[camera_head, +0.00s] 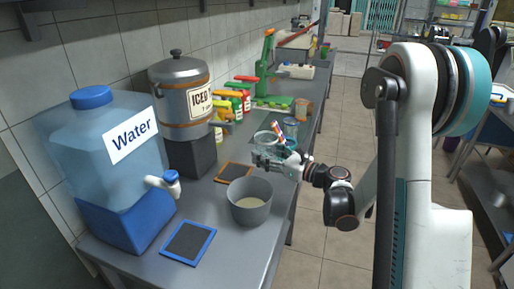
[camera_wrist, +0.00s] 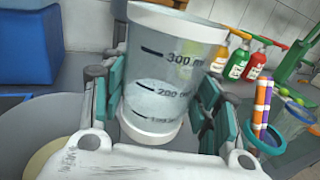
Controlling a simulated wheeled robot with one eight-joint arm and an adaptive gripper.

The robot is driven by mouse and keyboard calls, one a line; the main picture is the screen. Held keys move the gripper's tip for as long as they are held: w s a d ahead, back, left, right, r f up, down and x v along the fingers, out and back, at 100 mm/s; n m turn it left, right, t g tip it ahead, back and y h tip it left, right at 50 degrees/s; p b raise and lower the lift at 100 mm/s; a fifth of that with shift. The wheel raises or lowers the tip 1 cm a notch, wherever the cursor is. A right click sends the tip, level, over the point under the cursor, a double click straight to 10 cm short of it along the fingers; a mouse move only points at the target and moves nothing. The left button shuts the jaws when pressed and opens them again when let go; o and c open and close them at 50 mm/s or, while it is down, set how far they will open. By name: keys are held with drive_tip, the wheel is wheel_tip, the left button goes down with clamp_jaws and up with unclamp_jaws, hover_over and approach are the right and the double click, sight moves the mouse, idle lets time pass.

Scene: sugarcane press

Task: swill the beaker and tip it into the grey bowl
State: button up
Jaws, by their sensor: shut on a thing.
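My gripper (camera_wrist: 165,105) is shut on a clear beaker (camera_wrist: 172,60) with black volume marks. The beaker holds some clear liquid, its surface near the 200 mark. In the head view my gripper (camera_head: 272,160) holds the beaker (camera_head: 265,141) above the counter, behind and slightly right of the grey bowl (camera_head: 250,213). The beaker looks near upright; its exact tilt is hard to tell. The bowl has a pale layer inside. Part of the bowl (camera_wrist: 72,150) shows at the lower left of the wrist view.
A blue water dispenser (camera_head: 112,165) and a steel iced-tea urn (camera_head: 183,100) stand along the wall. A blue-framed mat (camera_head: 188,243) and an orange-framed mat (camera_head: 233,172) lie on the counter. A container with coloured straws (camera_wrist: 264,138) is close right of my gripper. Several bottles (camera_wrist: 238,62) stand behind.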

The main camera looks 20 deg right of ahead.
drive_tip(key=s+d+f+n+g+h+p, duration=0.1)
drive_tip(key=s+d+n+g+h+p, duration=0.1)
drive_tip(key=s+n+g+h+p, duration=0.3)
drive_tip(key=shift+s+f+n+g+h+p, duration=0.3)
drive_tip(key=shift+s+n+g+h+p, duration=0.1)
drive_tip(key=shift+s+n+g+p, duration=1.05)
idle(0.7)
drive_tip(key=shift+s, duration=0.2)
drive_tip(key=shift+a+f+n+h, duration=0.25)
drive_tip(key=shift+n+h, duration=0.1)
drive_tip(key=shift+h, duration=0.35)
